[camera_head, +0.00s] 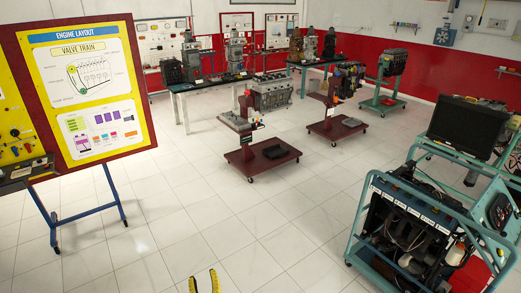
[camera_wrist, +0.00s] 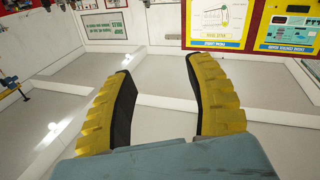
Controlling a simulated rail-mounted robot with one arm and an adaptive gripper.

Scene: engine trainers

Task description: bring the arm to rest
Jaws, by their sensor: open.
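My gripper (camera_wrist: 160,95) shows large in the wrist view, with two yellow fingers lined in black. The fingers stand apart with nothing between them. In the head view only the yellow fingertips of my gripper (camera_head: 204,282) show at the bottom edge, above bare tiled floor. The rest of my arm is out of that view.
A yellow engine layout board (camera_head: 88,90) on a blue stand is at left. Red wheeled engine stands (camera_head: 262,158) are mid-room, with a workbench (camera_head: 188,88) behind. A teal-framed engine trainer (camera_head: 420,235) fills the right front. The tiled floor (camera_head: 175,215) between is clear.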

